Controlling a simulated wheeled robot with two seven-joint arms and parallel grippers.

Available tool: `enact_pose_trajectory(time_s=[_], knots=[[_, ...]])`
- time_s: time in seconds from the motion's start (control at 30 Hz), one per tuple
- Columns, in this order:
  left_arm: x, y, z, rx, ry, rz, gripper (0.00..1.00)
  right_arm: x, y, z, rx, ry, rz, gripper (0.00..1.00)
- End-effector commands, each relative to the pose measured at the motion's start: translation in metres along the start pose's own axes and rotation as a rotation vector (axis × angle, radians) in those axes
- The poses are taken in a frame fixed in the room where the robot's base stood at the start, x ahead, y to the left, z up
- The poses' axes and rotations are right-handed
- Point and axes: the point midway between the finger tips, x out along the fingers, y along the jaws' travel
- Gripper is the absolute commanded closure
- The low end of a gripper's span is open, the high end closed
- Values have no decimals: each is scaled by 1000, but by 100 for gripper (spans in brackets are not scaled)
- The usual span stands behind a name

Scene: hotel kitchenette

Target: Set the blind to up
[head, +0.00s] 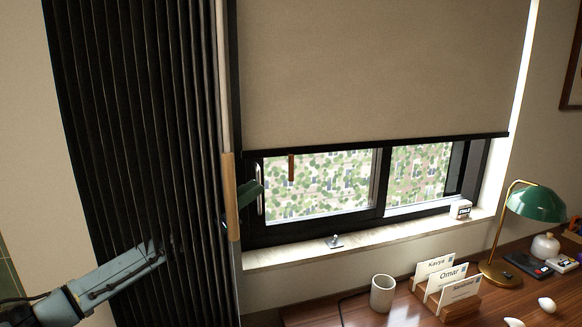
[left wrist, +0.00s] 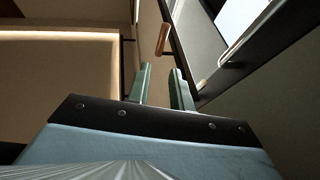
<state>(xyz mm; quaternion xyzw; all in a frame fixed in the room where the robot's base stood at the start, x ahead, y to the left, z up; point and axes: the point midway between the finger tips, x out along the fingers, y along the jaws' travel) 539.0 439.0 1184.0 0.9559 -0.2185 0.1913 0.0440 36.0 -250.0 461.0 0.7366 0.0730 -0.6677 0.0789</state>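The beige roller blind (head: 370,70) covers the upper part of the window, its black bottom bar partway down. A small wooden pull (head: 291,168) hangs just below the bar, near its left end. In the left wrist view, a wooden pull (left wrist: 163,40) shows just beyond the fingertips. My left gripper (head: 252,194) is to the left of the pull, apart from it, near the window's left frame. The dark curtain hides part of its arm. In the left wrist view, the fingers (left wrist: 161,85) are apart with nothing between them. My right gripper is in neither view.
A dark pleated curtain (head: 130,130) hangs at left, beside a rod with a wooden grip (head: 230,195). The sill holds a small metal latch (head: 334,242) and a white clock (head: 460,209). A cup (head: 382,294), card holder (head: 460,309) and green lamp (head: 537,203) stand on the desk.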

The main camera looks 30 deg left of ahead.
Motion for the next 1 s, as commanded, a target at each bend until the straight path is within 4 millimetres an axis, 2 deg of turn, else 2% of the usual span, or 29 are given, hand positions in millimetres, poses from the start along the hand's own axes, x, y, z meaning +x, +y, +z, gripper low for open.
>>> enact_pose_trajectory(time_s=[0.7, 1.0], knots=[[103, -1, -1, 1, 1, -3, 78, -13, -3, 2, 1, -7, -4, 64], [122, -1, 1, 2, -1, -3, 78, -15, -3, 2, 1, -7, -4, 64]])
